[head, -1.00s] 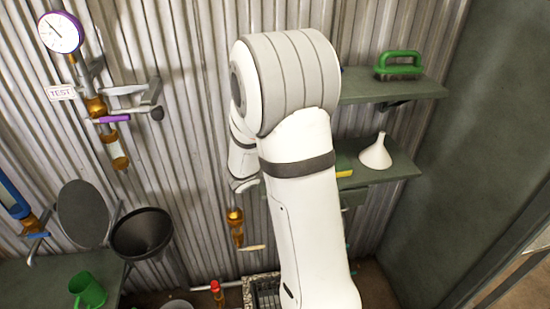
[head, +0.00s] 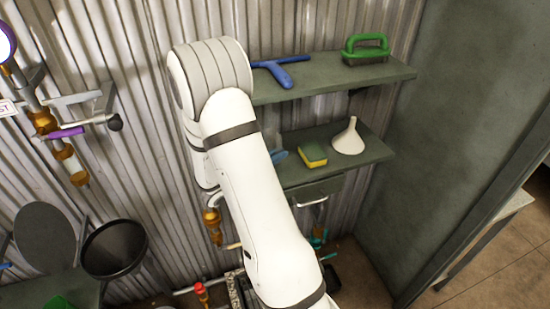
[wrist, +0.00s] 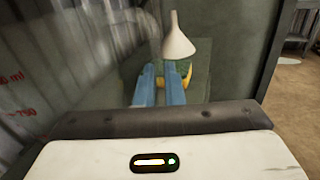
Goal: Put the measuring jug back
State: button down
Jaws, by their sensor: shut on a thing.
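The measuring jug shows in the wrist view as a clear wall with red ml marks (wrist: 14,80), close to the camera at the left. My gripper (wrist: 160,70) has two blue fingers and is shut on the jug; where they grip it is hard to see through the clear material. In the wrist view the fingers point toward the lower shelf, with the white funnel (wrist: 178,40) beyond them. In the head view my arm hides most of the gripper and I cannot make out the jug. A blue piece by the arm (head: 278,157) looks like a finger.
The lower shelf (head: 368,150) holds a yellow-green sponge (head: 312,153) and the funnel (head: 348,138). The upper shelf (head: 330,82) holds a blue squeegee (head: 280,72) and green brush (head: 366,48). A drawer (head: 312,192) is below. A grey wall (head: 440,140) stands right.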

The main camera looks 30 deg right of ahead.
jog(key=shift+f, duration=0.7)
jog(key=shift+f, duration=0.2)
jog(key=c, duration=1.5)
grip_release()
jog(key=shift+c, duration=0.2)
jog(key=shift+r, duration=0.1)
